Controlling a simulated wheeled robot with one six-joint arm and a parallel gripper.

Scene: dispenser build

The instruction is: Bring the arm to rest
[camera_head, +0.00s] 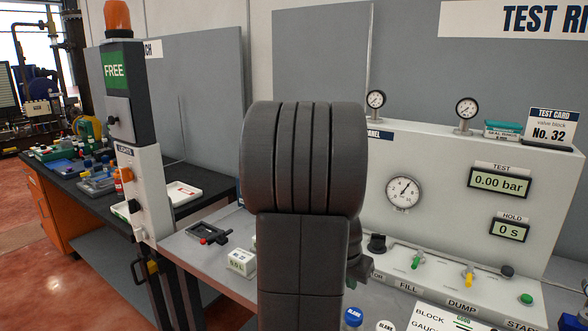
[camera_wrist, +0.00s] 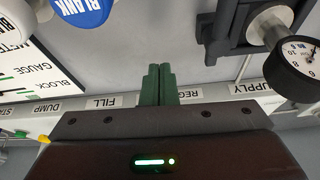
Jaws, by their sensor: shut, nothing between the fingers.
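In the wrist view my gripper (camera_wrist: 158,72) shows its two green fingers side by side, shut with nothing between them. They point at the bare grey bench top in front of the panel's label strip. In the head view my dark arm (camera_head: 305,200) stands upright in the middle of the picture and hides my gripper. The arm covers part of the bench and the left part of the test panel (camera_head: 440,190).
In the wrist view a blue BLANK cap (camera_wrist: 82,10) is left of the fingers and a black gauge (camera_wrist: 297,68) on a dark fixture is to the right. In the head view valves (camera_head: 468,272) line the panel. A FREE signal post (camera_head: 128,120) stands at left.

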